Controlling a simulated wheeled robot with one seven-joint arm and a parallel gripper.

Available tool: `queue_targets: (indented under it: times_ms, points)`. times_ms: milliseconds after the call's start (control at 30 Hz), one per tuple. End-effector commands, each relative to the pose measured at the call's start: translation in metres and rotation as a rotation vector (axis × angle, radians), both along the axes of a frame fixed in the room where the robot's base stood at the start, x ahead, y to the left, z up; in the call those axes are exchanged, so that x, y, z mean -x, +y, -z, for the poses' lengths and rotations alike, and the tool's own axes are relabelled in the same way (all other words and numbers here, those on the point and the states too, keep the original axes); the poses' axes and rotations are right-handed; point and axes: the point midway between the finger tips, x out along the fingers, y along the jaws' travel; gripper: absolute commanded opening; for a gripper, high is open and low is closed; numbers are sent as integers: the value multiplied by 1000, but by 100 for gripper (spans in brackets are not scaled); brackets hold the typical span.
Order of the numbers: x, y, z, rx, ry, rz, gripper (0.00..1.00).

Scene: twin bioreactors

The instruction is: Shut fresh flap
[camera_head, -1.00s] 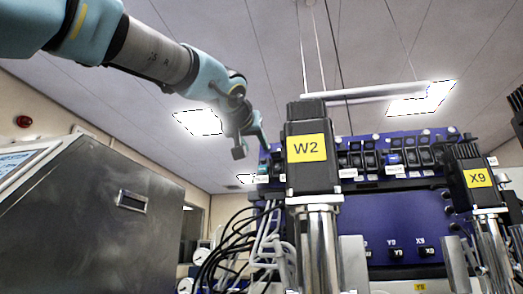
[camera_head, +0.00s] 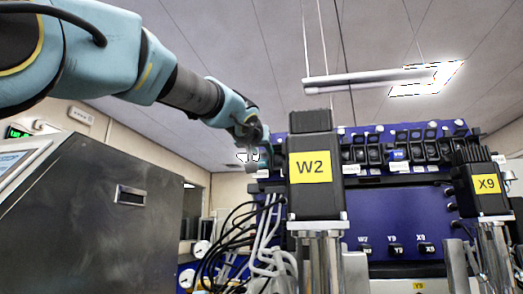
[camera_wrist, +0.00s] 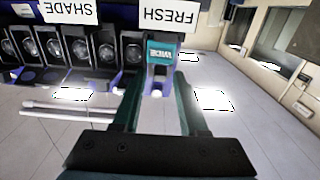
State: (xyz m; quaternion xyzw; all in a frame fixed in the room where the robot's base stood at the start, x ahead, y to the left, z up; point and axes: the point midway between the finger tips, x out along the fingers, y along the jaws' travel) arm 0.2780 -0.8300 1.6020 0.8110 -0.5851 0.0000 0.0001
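The FRESH label (camera_wrist: 172,14) shows upside down in the wrist view, at the right end of a row of dark switch-like units. Below it in that picture is a small unit with a teal tag (camera_wrist: 161,49), a blue-grey body and a bright round spot. I take this unit to be the fresh flap; I cannot tell whether it is up or down. My gripper (camera_wrist: 158,84) is open, its teal fingers either side of that unit's lower end. Contact is unclear. In the head view my gripper (camera_head: 254,157) is at the left end of the blue panel's top row.
A black motor block tagged W2 (camera_head: 311,168) stands just right of my gripper in the head view, and one tagged X9 (camera_head: 486,184) at far right. Cables (camera_head: 238,238) hang below. A grey cabinet (camera_head: 90,210) fills the left. The SHADE label (camera_wrist: 68,10) is beside FRESH.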

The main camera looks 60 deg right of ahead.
Motion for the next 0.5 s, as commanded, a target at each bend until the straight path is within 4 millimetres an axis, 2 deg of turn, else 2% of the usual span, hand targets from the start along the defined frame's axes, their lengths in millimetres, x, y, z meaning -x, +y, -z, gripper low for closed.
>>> queue_targets:
  times_ms: [33, 333, 500]
  points:
    - [0, 0, 0, 0, 0, 0, 35]
    - [0, 0, 0, 0, 0, 0, 2]
    - [0, 0, 0, 0, 0, 0, 0]
